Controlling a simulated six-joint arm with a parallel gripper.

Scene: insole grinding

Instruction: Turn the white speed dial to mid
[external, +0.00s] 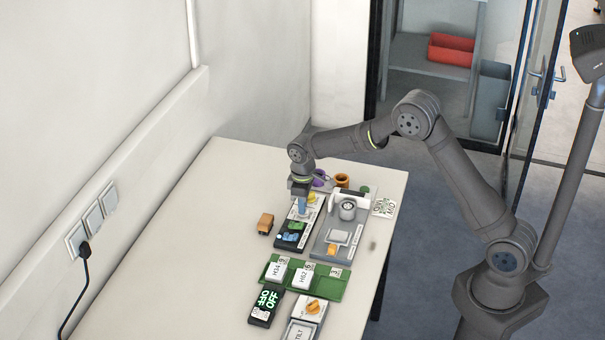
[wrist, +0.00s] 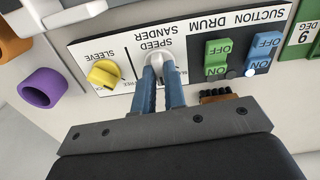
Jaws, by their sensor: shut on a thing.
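The white speed dial (wrist: 153,57) sits on the control panel (wrist: 121,44) under the label "SPEED SANDER" in the wrist view, where the lettering appears upside down. My gripper (wrist: 161,76) has its blue fingers shut on the dial. The fingers hide most of the dial and part of its scale, so its exact setting cannot be read. In the external view my gripper (external: 302,208) points down over the dark control panel (external: 284,243), and the dial is hidden there.
A yellow sleeve knob (wrist: 104,74) is left of the dial; green (wrist: 217,60) and blue (wrist: 262,53) switches are right. A purple ring (wrist: 41,88) lies at the left. The grey machine (external: 325,244) stands beside the panel. The table's left side is clear.

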